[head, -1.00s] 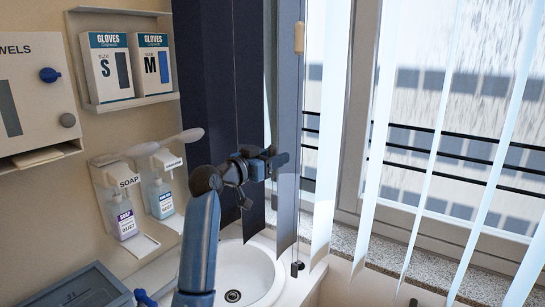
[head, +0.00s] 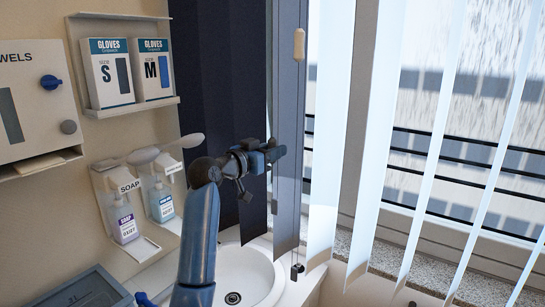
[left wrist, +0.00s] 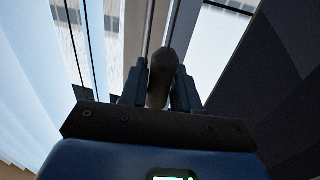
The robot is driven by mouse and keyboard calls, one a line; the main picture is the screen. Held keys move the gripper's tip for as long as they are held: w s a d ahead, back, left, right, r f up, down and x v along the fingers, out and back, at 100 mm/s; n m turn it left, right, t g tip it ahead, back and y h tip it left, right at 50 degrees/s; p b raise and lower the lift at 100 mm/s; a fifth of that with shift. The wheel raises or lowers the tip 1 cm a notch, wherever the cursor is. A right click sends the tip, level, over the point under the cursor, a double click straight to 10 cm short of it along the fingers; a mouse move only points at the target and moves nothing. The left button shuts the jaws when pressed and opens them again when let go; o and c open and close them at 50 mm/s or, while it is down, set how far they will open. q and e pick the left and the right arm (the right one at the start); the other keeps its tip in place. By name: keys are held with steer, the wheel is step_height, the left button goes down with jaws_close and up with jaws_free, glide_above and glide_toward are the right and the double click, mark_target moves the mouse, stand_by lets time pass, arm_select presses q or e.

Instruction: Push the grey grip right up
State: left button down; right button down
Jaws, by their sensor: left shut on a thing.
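The grey grip (left wrist: 160,82) shows in the left wrist view as a dark, rounded piece between my left fingers, with two thin rods or cords running up beyond it. My left gripper (head: 274,151) is shut on it, in front of the window blind in the head view; it also shows in the left wrist view (left wrist: 160,90). In the head view the grip is hidden or too small to make out at the jaws. A beige grip (head: 299,44) hangs higher up on the blind's cord. My right gripper is not in view.
Pale vertical blind slats (head: 325,180) hang to the right, over the window and granite sill (head: 395,262). A white sink (head: 262,272) lies below my arm. Soap dispensers (head: 122,215), a glove shelf (head: 130,103) and a towel dispenser (head: 30,90) are at left.

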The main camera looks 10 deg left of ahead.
mark_target(273, 138)
arm_select(q)
step_height(273, 138, up, 23)
steer(key=p, duration=1)
steer(key=shift+f, duration=0.2)
steer(key=shift+s, duration=0.1)
steer(key=c, duration=1.1)
jaws_free()
steer(key=shift+o, duration=0.7)
steer(key=shift+f, duration=0.1)
steer(key=b+v, duration=0.5)
steer(key=v, duration=0.5)
steer(key=shift+s+a, duration=0.25)
steer(key=shift+a, duration=0.05)
